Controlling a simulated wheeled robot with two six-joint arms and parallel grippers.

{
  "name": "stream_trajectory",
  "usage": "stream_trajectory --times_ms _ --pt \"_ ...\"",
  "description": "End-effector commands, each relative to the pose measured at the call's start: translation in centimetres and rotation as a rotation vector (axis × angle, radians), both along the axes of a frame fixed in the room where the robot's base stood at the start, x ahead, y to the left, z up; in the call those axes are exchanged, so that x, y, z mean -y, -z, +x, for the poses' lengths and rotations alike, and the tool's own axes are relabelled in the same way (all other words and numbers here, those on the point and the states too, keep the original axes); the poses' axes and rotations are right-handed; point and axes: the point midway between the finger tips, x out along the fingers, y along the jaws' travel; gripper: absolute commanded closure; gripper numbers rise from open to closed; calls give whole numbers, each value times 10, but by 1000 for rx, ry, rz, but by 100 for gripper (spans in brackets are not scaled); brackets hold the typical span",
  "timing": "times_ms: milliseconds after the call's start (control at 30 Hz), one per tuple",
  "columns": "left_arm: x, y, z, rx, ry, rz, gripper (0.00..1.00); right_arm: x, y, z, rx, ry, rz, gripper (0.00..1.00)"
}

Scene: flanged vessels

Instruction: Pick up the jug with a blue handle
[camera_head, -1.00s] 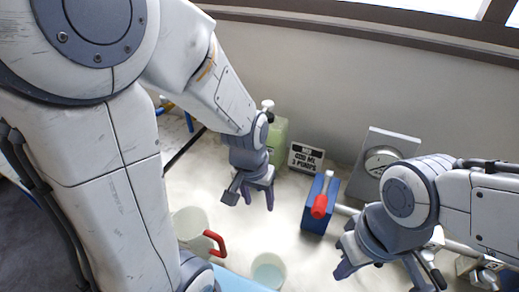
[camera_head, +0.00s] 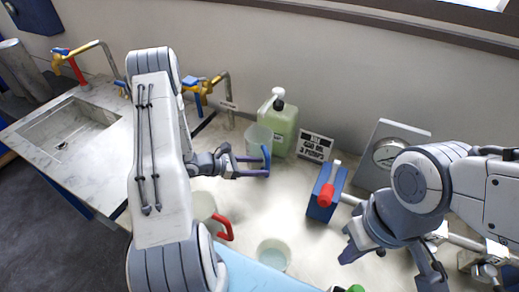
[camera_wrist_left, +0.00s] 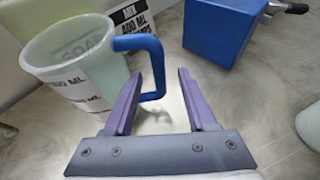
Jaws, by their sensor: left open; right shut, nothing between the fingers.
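The jug with a blue handle (camera_head: 257,141) stands on the bench in front of the green pump bottle in the head view. In the left wrist view the jug (camera_wrist_left: 77,64) is at the upper left, with its blue handle (camera_wrist_left: 150,62) pointing right. My left gripper (camera_head: 262,166) is open and close to the handle. In the wrist view the handle's lower part lies between or just beyond the purple fingers of my left gripper (camera_wrist_left: 158,88); I cannot tell whether they touch. My right gripper (camera_head: 345,246) is at the right, shut and empty.
A green pump bottle (camera_head: 283,128) and a printed sign (camera_head: 314,147) stand behind. A blue box with a red handle (camera_head: 322,196) is to the right. A red-handled jug (camera_head: 203,207) and a clear cup (camera_head: 273,255) are nearer. A sink (camera_head: 62,128) is at the left.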

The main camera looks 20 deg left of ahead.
Motion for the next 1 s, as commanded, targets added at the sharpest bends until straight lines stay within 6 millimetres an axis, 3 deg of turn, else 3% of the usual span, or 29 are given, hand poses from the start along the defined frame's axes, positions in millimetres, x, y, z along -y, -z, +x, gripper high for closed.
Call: stream_trajectory --times_ms 233,433,833,867,1000 --pt "16 6 13 -2 4 0 43 0 -11 0 0 1 0 100" --pt "35 16 32 -3 7 2 43 0 -32 0 0 -1 0 100" --pt "46 27 44 -1 2 2 43 0 -34 0 0 -3 0 100" --pt "46 27 44 -1 2 2 47 0 -34 0 0 -3 0 100" --pt "45 27 44 -1 2 2 100 0 -34 0 0 -3 0 100"
